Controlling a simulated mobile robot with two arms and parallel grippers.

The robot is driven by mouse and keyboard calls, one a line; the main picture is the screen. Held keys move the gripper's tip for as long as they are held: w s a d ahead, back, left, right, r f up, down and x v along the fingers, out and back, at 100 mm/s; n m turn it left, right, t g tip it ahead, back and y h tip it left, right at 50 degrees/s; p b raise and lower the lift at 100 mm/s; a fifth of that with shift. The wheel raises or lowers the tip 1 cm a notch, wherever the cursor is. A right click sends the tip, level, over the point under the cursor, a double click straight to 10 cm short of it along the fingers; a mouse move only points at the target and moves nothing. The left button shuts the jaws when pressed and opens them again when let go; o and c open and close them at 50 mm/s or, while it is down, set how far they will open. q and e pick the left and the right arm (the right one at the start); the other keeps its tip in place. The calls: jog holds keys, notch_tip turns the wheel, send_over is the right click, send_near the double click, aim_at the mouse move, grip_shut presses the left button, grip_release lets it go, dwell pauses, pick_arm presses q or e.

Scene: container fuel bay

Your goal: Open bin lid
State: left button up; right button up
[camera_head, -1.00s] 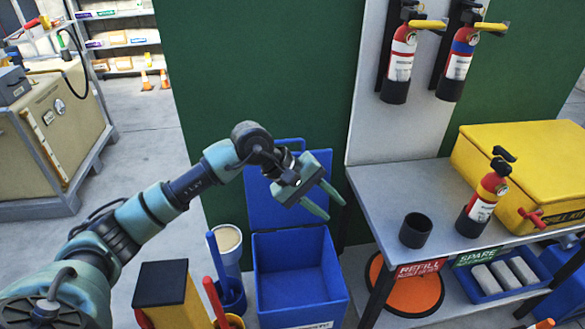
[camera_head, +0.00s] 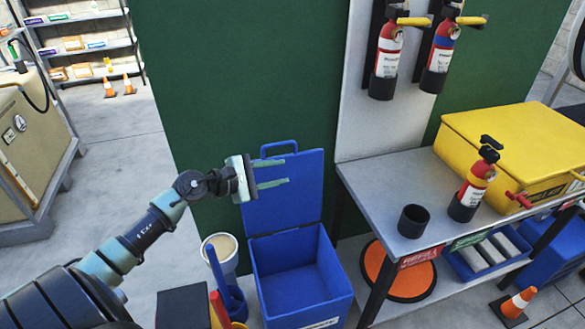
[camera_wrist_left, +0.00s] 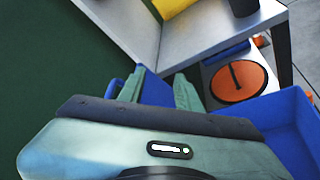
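The blue bin (camera_head: 300,281) stands on the floor in front of the green wall, empty inside as far as I see. Its blue lid (camera_head: 305,195) stands upright at the back, swung open, with a loop handle (camera_head: 279,148) on its top edge. My left gripper (camera_head: 284,173) is in front of the lid's upper part, fingers apart and pointing right, with nothing between them. In the left wrist view the spread fingers (camera_wrist_left: 158,90) show with part of the lid behind them, and the bin's rim (camera_wrist_left: 275,112) is at right. My right gripper is not in view.
A grey metal table (camera_head: 375,185) at right holds a black cup (camera_head: 413,221), a fire extinguisher (camera_head: 472,186) and a yellow box (camera_head: 500,140). A white bucket (camera_head: 221,249) and blue-handled tool (camera_head: 222,280) stand left of the bin. An orange cone (camera_head: 515,304) is at lower right.

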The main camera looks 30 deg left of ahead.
pick_arm(q)
jog(key=x, duration=0.4)
jog(key=shift+w+d+f+p, duration=0.15)
jog(key=shift+w+f+p, duration=0.1)
jog(key=shift+p, duration=0.1)
grip_shut()
dwell(1.1)
grip_release()
jog(key=shift+s, duration=0.1)
